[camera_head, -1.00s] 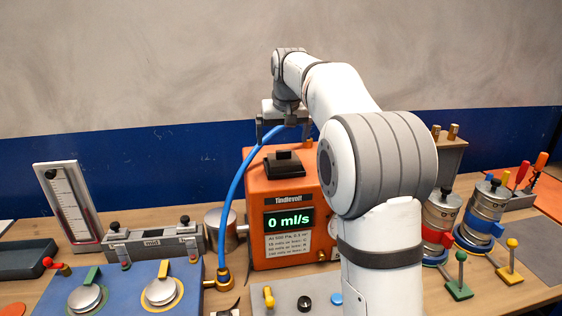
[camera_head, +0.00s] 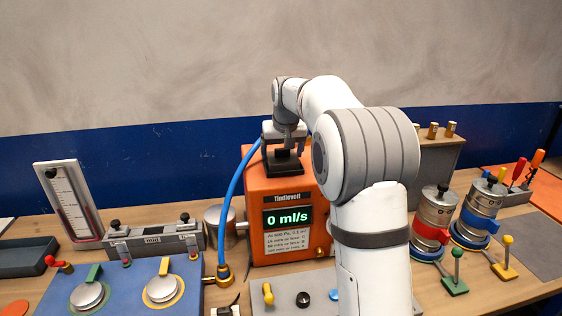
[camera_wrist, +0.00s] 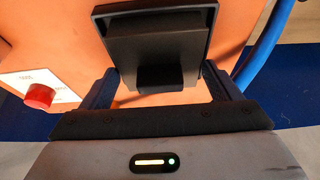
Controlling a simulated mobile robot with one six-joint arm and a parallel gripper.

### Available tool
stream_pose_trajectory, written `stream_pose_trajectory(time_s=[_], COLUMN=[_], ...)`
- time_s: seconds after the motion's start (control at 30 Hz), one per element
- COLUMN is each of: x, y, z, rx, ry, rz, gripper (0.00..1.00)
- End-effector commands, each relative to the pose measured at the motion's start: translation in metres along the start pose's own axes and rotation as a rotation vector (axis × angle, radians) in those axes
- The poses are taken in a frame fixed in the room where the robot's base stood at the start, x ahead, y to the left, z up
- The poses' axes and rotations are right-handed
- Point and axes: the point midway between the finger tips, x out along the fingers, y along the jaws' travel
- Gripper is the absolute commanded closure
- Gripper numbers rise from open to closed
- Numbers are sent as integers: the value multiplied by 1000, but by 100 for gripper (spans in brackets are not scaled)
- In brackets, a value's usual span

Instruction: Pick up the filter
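The filter appears to be the black square piece with a raised block on it (camera_head: 283,168), on top of the orange machine (camera_head: 257,200). In the wrist view the filter (camera_wrist: 155,35) shows as a dark framed square with its smaller block (camera_wrist: 160,78) towards my gripper. My gripper (camera_head: 284,141) is right above the filter in the head view. In the wrist view my gripper (camera_wrist: 160,84) has its two dark fingers apart, one on each side of the small block, with gaps on both sides.
A blue hose (camera_head: 234,195) curves up close to the left of my gripper and the filter. A red button (camera_wrist: 40,95) is on the orange machine. Metal canisters (camera_head: 435,215) stand to the right. A blue panel (camera_head: 125,292) with round metal lids lies front left.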

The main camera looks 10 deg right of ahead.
Motion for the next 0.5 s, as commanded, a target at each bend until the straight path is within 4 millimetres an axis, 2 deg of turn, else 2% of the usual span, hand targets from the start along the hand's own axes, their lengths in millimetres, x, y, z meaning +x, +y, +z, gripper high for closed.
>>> stream_pose_trajectory(time_s=[0.03, 0.37, 0.5], x=[0, 0, -1], y=[0, -1, -1], z=[0, 0, 0], rx=[0, -1, -1], ry=[0, 0, 1], rz=[0, 0, 0], gripper=[20, 47, 47])
